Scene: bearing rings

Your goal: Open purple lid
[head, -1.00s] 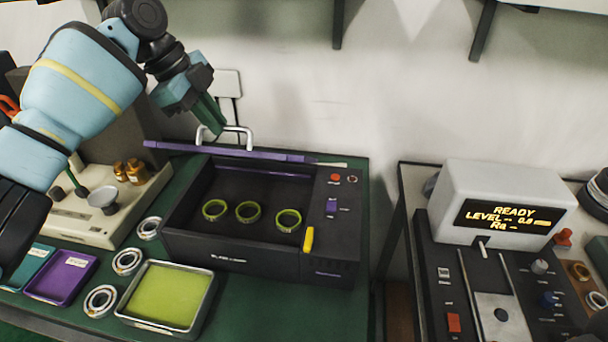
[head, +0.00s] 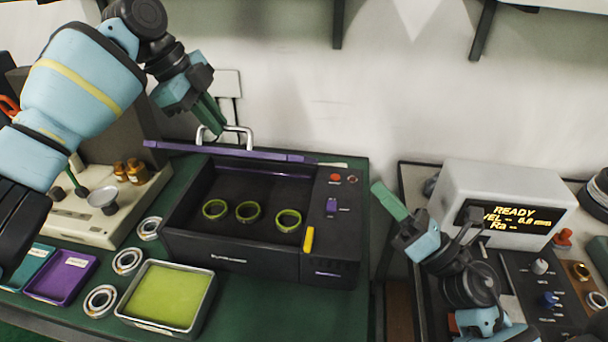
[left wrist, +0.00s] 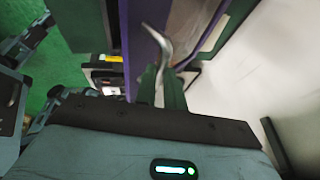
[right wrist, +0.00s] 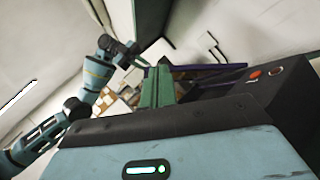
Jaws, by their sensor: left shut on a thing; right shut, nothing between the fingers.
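The purple lid (head: 240,152) of the black box machine (head: 240,255) stands raised at the box's back edge, seen nearly edge-on. A silver bar handle (head: 250,137) sticks up behind its edge. My left gripper (head: 217,128) is shut on the handle at its left end; in the left wrist view the handle (left wrist: 160,45) passes between the green fingers. Three yellow-green rings (head: 248,211) lie inside the open box. My right gripper (head: 385,192) is shut and empty to the right of the box. The lid's purple edge (right wrist: 210,67) also shows in the right wrist view.
A metal tray with a yellow-green bottom (head: 165,295) and several steel rings (head: 128,262) stand left of and before the box. A purple tray (head: 60,277) lies further left. A grey-white display unit (head: 500,200) stands on the right bench. The green table is clear before the box's right part.

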